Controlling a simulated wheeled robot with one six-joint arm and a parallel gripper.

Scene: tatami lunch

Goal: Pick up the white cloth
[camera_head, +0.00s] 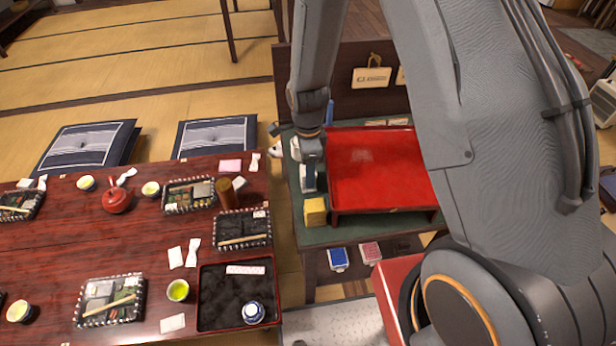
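My gripper (309,180) points down at the left edge of the green-topped side table, beside the red tray. Its fingers are small and partly hidden by the wrist, so I cannot tell if they are open or shut. A small white item (295,149), possibly the white cloth, lies just behind and left of the gripper; its shape is unclear. Other small white pieces that may be cloths or wrappers lie on the dining table, such as a folded square (175,257), a twisted strip (193,252) and a flat piece (172,323).
The red tray (375,203) fills much of the side table. A yellow block (315,212) sits at its front left. The dark red dining table (60,240) holds bento boxes, a red teapot (117,200), tea cups and a black tray (232,325). Floor cushions (88,146) lie behind.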

